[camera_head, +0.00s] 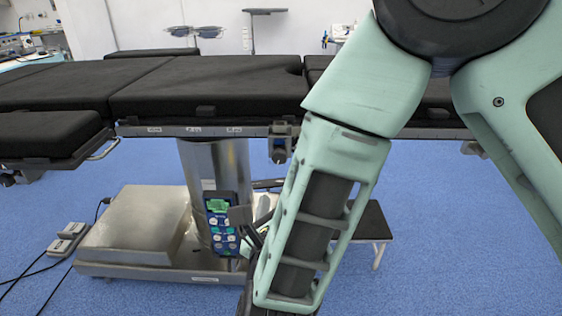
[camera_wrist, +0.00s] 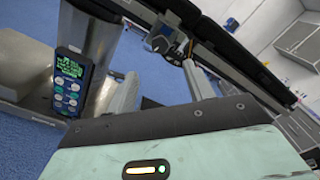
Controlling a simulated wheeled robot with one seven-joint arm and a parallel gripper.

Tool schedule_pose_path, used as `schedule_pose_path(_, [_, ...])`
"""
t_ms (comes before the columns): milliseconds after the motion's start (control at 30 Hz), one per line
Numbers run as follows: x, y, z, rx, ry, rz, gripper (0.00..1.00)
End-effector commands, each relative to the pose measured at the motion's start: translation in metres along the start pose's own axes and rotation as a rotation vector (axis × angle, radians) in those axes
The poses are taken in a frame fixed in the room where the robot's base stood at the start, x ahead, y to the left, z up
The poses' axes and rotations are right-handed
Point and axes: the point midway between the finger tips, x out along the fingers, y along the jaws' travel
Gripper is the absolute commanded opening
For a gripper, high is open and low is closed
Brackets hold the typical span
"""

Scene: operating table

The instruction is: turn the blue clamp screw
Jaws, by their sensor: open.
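A clamp (camera_head: 280,133) sits on the side rail of the operating table (camera_head: 205,90), just left of my arm in the head view. It hangs below the rail, with a dark round part at its lower end. In the wrist view the clamp (camera_wrist: 163,40) is small, with a bluish part; the screw's exact shape is too small to tell. My gripper (camera_wrist: 162,84) is open and empty, its two grey fingers apart, pointing up toward the clamp with a gap left between. In the head view my arm mostly hides the gripper, which is low beside the table column.
A hand control with a green screen (camera_head: 219,216) hangs by the metal column; it also shows in the wrist view (camera_wrist: 70,82). The steel base (camera_head: 140,225) stands below. Foot pedals (camera_head: 68,240) lie left, a step stool (camera_head: 373,222) right. Blue floor is open in front.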

Motion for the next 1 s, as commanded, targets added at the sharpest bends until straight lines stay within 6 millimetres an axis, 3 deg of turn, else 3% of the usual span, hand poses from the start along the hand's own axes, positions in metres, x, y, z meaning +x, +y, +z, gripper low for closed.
schedule_pose_path(300, [0.069, -0.001, -0.001, -0.001, 0.001, -0.003, 0.52])
schedule_pose_path(500, [0.102, 0.000, 0.000, 0.000, 0.000, -0.002, 0.52])
schedule_pose_path(700, [0.119, 0.000, 0.000, -0.001, 0.000, 0.000, 0.52])
schedule_pose_path(1000, [0.122, 0.000, 0.000, -0.002, -0.001, 0.002, 0.52])
